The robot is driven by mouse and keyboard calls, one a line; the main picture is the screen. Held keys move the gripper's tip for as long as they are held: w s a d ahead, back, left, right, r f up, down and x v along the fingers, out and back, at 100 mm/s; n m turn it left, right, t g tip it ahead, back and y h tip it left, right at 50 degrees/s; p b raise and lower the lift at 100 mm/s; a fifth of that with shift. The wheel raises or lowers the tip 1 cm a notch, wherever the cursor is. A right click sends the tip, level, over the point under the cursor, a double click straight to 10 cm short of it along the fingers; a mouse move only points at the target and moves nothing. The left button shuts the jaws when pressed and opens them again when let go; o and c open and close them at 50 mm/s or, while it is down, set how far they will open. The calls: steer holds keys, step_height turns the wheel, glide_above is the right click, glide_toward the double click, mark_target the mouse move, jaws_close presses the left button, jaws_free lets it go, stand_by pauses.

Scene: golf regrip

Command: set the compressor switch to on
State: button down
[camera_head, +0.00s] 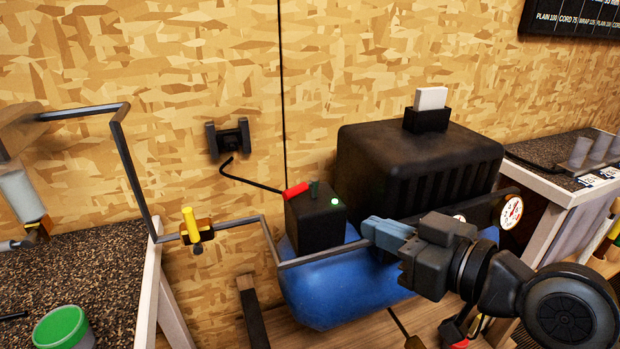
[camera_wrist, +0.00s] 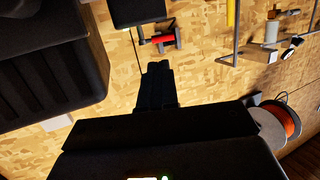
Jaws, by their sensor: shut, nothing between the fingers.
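The compressor has a blue tank (camera_head: 335,290), a black motor housing (camera_head: 410,165) and a small black switch box (camera_head: 318,225). A green light (camera_head: 335,201) glows on the box. I cannot tell which piece is the switch's lever. My gripper (camera_head: 368,229) is shut and empty, to the right of the box, above the tank. In the wrist view my fingers (camera_wrist: 155,80) are together, apart from the box (camera_wrist: 137,12) and the red piece (camera_wrist: 163,39).
A grey pipe (camera_head: 325,253) with a yellow-handled valve (camera_head: 191,224) runs in front of the box. A black wall fitting (camera_head: 228,138) has a dark cable leading toward the box. A round gauge (camera_head: 511,212) is at the right. Benches stand on both sides.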

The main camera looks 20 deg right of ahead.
mark_target(291, 192)
steer(key=x, duration=0.4)
steer(key=r+p+x, duration=0.1)
steer(key=x, duration=0.4)
steer(key=p+x, duration=0.1)
steer(key=x, duration=0.4)
steer(key=shift+w+a+r, duration=0.25)
steer(key=shift+r, duration=0.05)
steer(key=shift+w+a, duration=0.8)
steer(key=shift+a, duration=0.1)
